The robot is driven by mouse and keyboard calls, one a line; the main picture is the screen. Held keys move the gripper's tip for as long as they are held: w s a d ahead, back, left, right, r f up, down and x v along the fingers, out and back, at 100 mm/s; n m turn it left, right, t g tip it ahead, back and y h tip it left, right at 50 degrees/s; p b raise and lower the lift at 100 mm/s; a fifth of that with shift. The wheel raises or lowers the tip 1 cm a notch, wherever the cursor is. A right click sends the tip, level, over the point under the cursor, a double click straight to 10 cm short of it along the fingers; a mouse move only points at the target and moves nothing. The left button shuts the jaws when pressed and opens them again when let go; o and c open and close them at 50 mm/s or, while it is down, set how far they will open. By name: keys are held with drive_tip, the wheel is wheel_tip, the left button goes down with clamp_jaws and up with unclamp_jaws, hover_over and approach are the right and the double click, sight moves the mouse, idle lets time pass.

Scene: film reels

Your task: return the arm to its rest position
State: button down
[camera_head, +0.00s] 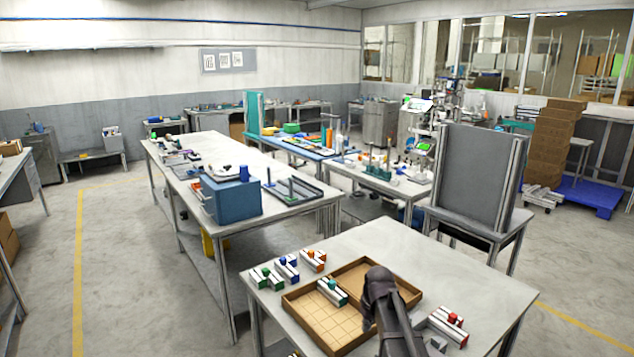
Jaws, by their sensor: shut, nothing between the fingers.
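My arm comes up from the bottom edge of the head view. Its dark end, my gripper (369,322), hangs over the right part of a brown two-part tray (318,335) on the near table. The gripper is shut and nothing shows in it; its fingertips are small and partly hidden by the arm. The arm hides some of the tray's right part.
Blocks with green (266,276), blue (287,267) and orange (314,260) tops lie left of and behind the tray. A red-topped block (449,325) lies to the right. The near table's (440,255) back right is clear. A grey upright panel (475,180) stands behind.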

drive_tip(key=s+d+m+g+h, duration=0.1)
drive_tip(key=s+d+m, duration=0.1)
drive_tip(key=s, duration=1.6)
drive_tip(key=shift+s+d+m, duration=0.2)
drive_tip(key=shift+s+m, duration=0.2)
drive_tip(key=shift+m, duration=0.5)
drive_tip(key=shift+f, duration=0.1)
